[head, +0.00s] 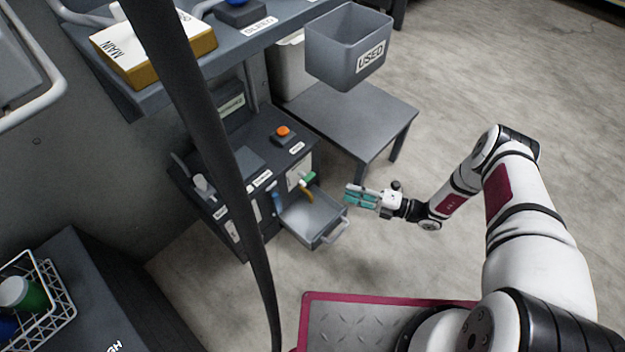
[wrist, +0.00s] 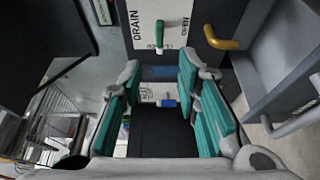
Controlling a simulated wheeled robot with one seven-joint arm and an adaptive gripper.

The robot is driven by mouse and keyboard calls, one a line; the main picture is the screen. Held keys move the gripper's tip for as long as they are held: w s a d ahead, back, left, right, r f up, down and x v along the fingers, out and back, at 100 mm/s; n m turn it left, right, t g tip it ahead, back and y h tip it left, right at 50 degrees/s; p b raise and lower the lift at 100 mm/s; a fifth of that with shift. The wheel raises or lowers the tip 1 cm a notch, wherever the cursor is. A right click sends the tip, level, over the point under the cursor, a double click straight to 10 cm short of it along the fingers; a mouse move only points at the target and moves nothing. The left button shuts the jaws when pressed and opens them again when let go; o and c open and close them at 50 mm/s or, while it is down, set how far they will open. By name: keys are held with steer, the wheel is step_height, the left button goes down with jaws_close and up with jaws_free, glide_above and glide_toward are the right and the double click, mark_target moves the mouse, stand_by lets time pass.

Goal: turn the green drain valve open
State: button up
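The green drain valve handle (head: 309,178) is on the front of the dark cabinet, above an open grey drawer. In the wrist view the green handle (wrist: 159,37) lies against a white plate marked DRAIN (wrist: 143,18), beyond my fingertips and near the top of the picture. My gripper (head: 350,196) has teal fingers and is to the right of the valve, apart from it. The wrist view shows my gripper (wrist: 159,70) open, with nothing held between its fingers.
A yellow spout (wrist: 222,40) is beside the green handle, above the drawer (wrist: 280,85) with its bar handle. A blue handle (wrist: 168,103) is on the same front. A low grey table (head: 345,115) stands behind; an orange button (head: 283,131) tops the cabinet. Floor right of the drawer is clear.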

mark_target(305, 176)
steer(key=b+x, duration=0.3)
steer(key=x, duration=1)
steer(key=shift+a, duration=0.35)
steer(key=shift+c, duration=0.2)
jaws_close()
